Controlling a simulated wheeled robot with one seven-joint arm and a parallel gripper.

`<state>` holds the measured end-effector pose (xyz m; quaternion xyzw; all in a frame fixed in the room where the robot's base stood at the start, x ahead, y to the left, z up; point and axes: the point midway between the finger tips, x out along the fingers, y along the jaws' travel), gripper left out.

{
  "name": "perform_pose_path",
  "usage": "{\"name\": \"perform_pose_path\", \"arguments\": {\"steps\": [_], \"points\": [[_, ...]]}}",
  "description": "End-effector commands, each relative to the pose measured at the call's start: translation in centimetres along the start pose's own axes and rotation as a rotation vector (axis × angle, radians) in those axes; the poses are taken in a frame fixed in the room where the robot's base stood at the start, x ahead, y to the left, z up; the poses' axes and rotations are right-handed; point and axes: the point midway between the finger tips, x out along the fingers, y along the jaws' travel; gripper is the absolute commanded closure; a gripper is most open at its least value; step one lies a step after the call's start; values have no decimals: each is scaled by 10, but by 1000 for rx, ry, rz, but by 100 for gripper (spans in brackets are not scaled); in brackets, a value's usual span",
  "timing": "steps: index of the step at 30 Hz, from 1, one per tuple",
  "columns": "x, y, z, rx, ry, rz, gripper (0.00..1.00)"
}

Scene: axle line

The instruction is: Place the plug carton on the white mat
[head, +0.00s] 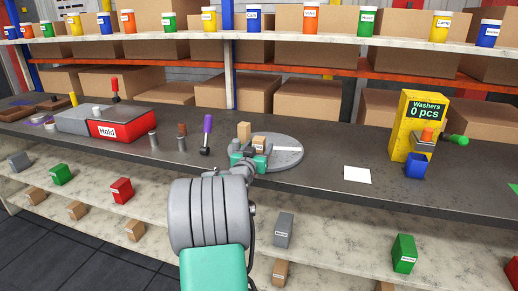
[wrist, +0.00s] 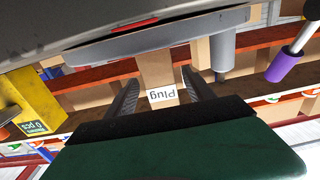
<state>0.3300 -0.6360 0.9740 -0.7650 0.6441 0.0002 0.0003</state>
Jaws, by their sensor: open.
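The plug carton, a small brown box with a white "Plug" label, stands between my gripper's fingers in the wrist view (wrist: 156,70), which looks upside down. My gripper (wrist: 160,82) is open, with one dark finger on each side of the carton; I cannot tell whether either touches it. In the head view my gripper (head: 249,160) is over the front of the round grey plate (head: 289,158), at a small brown carton (head: 258,140) whose label is too small to read. The white mat (head: 357,175) lies bare on the bench to the right.
Another small brown carton (head: 244,130) stands just behind. A yellow washer dispenser (head: 408,128) with a blue cup (head: 415,166) is right of the mat. A purple-handled tool (head: 207,130) and grey posts stand left of the plate. The bench between plate and mat is clear.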

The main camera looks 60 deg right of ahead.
Motion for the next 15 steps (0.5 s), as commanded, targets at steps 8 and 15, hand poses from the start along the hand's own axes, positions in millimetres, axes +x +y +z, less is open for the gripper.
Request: {"name": "perform_pose_path", "arguments": {"steps": [8,15], "points": [[11,-1,-1,0,1,-2,38],[10,-1,-1,0,0,-2,55]]}}
